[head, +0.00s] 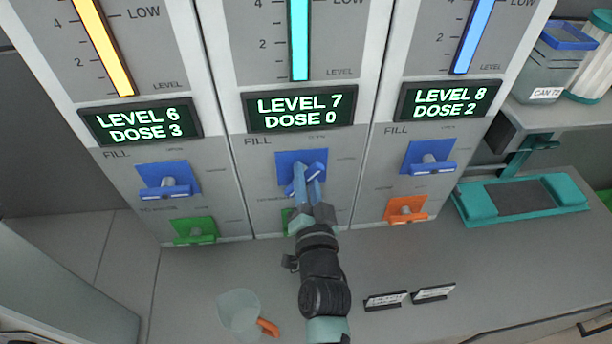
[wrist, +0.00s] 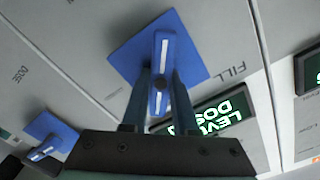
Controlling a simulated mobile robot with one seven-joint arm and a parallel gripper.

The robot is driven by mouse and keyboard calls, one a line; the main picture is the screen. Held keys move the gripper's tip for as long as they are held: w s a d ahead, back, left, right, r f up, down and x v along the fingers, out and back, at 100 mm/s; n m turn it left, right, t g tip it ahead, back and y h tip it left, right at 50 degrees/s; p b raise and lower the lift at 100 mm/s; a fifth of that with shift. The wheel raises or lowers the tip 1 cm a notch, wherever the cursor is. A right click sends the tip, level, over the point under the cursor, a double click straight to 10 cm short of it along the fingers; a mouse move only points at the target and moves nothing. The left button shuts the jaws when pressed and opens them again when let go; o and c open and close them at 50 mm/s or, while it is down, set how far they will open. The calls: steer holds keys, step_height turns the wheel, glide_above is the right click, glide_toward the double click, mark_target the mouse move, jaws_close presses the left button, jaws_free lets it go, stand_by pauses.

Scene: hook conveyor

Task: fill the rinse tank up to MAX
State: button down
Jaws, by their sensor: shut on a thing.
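My gripper (head: 308,178) is shut on the blue FILL handle (wrist: 161,50) of the middle panel, with one finger on each side of it. The handle sits on a blue square plate (head: 290,158). It looks turned compared with the level blue handles on either side. The middle display (head: 299,108) reads LEVEL 7, DOSE 0, above which a cyan level bar (head: 299,40) stands. The gauge tops, with MAX and any tank names, are out of view, so I cannot tell which tank is rinse. A green handle (head: 287,214) below is mostly hidden by my gripper.
The left panel display (head: 141,122) reads LEVEL 6, DOSE 3; the right (head: 442,100) reads LEVEL 8, DOSE 2. A jug (head: 239,311) with an orange handle stands on the counter.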

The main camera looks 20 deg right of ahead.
steer(key=shift+m, duration=0.4)
steer(key=m, duration=0.4)
steer(key=shift+f, duration=0.2)
steer(key=shift+d+f+m, duration=0.1)
steer(key=shift+m, duration=2.3)
steer(key=c, duration=0.7)
jaws_free()
